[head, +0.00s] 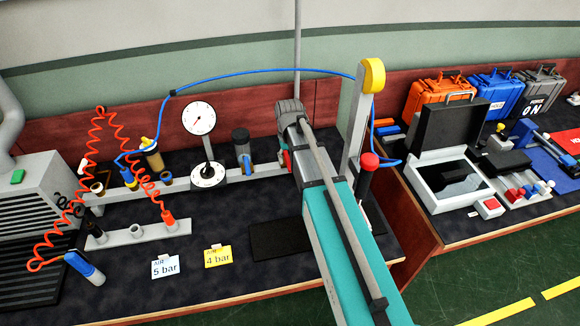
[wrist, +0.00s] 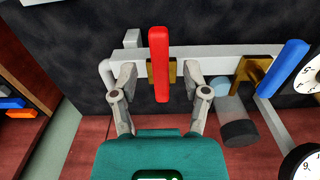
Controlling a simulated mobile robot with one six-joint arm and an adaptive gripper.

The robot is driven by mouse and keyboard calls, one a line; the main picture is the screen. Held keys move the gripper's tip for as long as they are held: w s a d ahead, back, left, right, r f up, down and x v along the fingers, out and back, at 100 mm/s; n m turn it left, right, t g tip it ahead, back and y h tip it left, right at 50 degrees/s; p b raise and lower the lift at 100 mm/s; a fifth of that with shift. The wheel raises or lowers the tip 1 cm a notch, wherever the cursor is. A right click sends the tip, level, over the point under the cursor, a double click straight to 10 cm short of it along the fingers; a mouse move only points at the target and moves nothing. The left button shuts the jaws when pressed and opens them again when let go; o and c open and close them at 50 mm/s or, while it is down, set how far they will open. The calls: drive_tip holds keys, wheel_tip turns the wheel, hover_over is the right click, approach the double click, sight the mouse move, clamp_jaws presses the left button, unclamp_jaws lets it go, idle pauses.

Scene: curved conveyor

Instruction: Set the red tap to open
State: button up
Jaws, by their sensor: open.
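In the wrist view the red tap (wrist: 159,50) is a long red lever on a brass body (wrist: 179,72), set on a pale pipe (wrist: 218,60). The lever lies across the pipe, roughly at a right angle to it. My gripper (wrist: 160,76) is open, with one finger on each side of the lever and a gap showing on both sides. The fingertips are near the pipe; whether they touch it I cannot tell. In the head view only a small red part of the tap (head: 286,160) shows beside my arm, which hides my gripper.
A blue tap lever (wrist: 290,68) stands on the same pipe, right of the red one. A clear, dark-capped cylinder (wrist: 238,128) is close to the right finger.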

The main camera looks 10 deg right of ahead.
drive_tip(key=shift+f+b, duration=0.75)
drive_tip(key=shift+f, duration=0.25)
clamp_jaws()
